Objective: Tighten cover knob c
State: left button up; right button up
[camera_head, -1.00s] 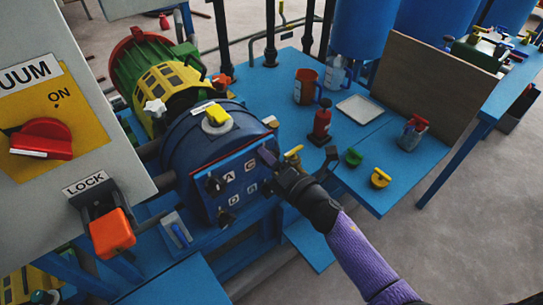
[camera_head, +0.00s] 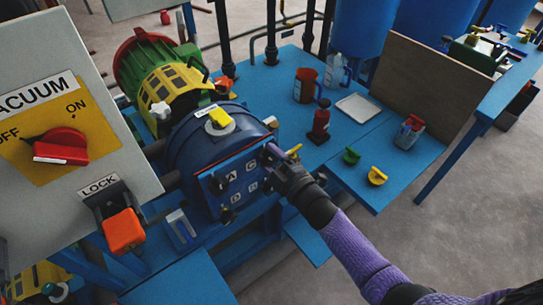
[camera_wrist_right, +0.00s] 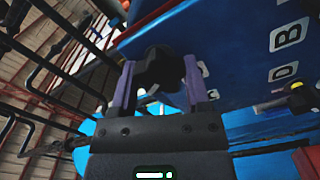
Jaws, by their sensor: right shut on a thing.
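The blue autoclave (camera_head: 195,140) has a flat blue cover (camera_head: 228,192) marked with letters A, B, C and D, with black knobs at its corners. My right gripper (camera_head: 278,155) is at the cover's upper right corner, beside the letter C. In the right wrist view, its two purple fingers (camera_wrist_right: 158,85) are shut on a black cover knob (camera_wrist_right: 158,68), one on each side. In the head view the gripper hides this knob. My left gripper is not in view.
A grey panel with a red vacuum switch (camera_head: 60,146) and an orange lock handle (camera_head: 123,231) stands at the left.

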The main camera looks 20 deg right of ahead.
jog(key=m, duration=0.2)
jog(key=shift+m+p, duration=0.3)
jog(key=shift+m, duration=1.4)
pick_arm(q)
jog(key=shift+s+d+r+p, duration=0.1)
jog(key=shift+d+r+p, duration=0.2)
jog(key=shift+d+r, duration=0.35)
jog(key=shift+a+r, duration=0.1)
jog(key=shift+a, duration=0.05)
pick_arm(e)
jog(key=shift+m, duration=0.3)
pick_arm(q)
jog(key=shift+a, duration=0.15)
pick_arm(e)
jog(key=o, duration=1.2)
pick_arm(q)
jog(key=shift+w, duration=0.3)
pick_arm(e)
jog(key=shift+o, duration=0.4)
